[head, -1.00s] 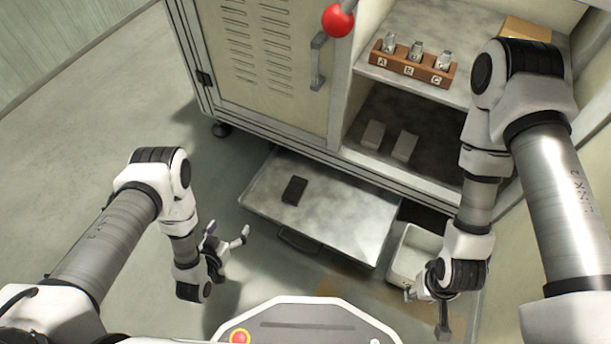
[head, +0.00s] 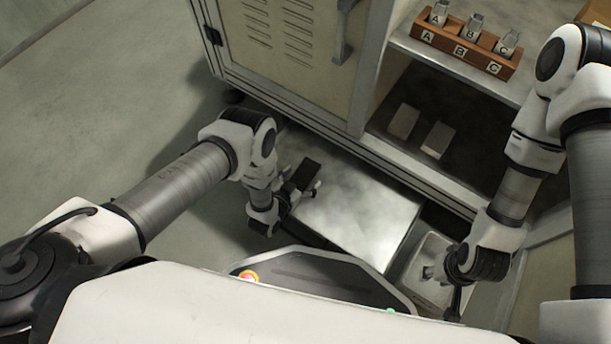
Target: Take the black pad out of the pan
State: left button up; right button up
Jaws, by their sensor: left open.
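The black pad (head: 306,172) lies on the shiny metal pan (head: 360,205), near its left end. The pan sticks out low under the cabinet. My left gripper (head: 302,192) is open at the pan's left end, just in front of the pad. One finger overlaps the pad's near edge in the picture; whether it touches cannot be told. My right gripper (head: 441,286) is over the white bin right of the pan, its fingers apart with nothing seen between them.
The cabinet (head: 300,60) stands behind the pan. On its shelf is a wooden rack (head: 464,52) marked A, B, C with small items. Two grey blocks (head: 403,121) (head: 438,140) lie on the lower shelf. The white bin (head: 420,262) is right of the pan. Floor at left is clear.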

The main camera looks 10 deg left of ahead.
pick_arm(q)
jog(key=c, duration=1.3)
jog(key=shift+o, duration=0.2)
jog(key=shift+r, duration=0.15)
